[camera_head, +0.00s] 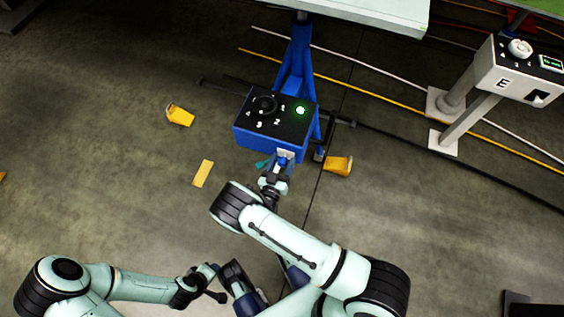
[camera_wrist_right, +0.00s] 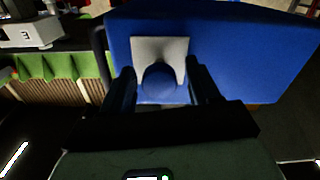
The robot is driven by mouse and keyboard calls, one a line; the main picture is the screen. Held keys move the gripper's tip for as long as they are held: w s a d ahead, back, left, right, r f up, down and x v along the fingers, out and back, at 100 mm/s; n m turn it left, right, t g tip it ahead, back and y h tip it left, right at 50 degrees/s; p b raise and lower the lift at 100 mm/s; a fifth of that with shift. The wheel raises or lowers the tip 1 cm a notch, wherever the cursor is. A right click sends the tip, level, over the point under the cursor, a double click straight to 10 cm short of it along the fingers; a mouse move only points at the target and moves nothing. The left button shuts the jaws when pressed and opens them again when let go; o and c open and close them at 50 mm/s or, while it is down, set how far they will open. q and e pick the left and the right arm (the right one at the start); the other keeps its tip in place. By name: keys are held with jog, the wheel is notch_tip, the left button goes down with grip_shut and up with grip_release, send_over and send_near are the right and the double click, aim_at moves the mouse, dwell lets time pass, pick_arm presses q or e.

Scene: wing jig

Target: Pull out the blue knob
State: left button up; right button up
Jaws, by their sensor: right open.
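The blue knob (camera_wrist_right: 160,80) is round and stands on a light grey square plate (camera_wrist_right: 160,47) on the side of a blue box (camera_wrist_right: 245,50). In the head view the blue box (camera_head: 252,137) has a black top with a dial and a lit green button. My right gripper (camera_head: 281,165) is at the plate side of this box. In the right wrist view its two dark fingers (camera_wrist_right: 163,82) are open, one on each side of the knob. I cannot tell whether they touch it. My left gripper (camera_head: 212,285) is low in the head view, away from the box; its jaws are unclear.
A blue stand (camera_head: 296,62) holds the box under a pale table edge (camera_head: 375,12). A white box marked E (camera_head: 512,75) stands on posts at the right. Several yellow pieces, including one (camera_head: 203,173), lie on the floor. The floor at left is mostly clear.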

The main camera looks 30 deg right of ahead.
aim_at(281, 165)
grip_shut()
pick_arm(q)
jog(key=shift+s+d+r, duration=0.1)
jog(key=shift+d, duration=0.05)
pick_arm(e)
jog(key=shift+v, duration=1.75)
pick_arm(q)
jog(key=shift+s, duration=0.1)
pick_arm(e)
grip_release()
pick_arm(q)
jog(key=shift+s+d+r+g+p, duration=0.3)
jog(key=shift+s+r+p, duration=0.3)
jog(key=shift+s, duration=0.15)
pick_arm(e)
jog(key=v, duration=1.3)
jog(key=shift+s, duration=0.25)
jog(key=shift+a, duration=0.15)
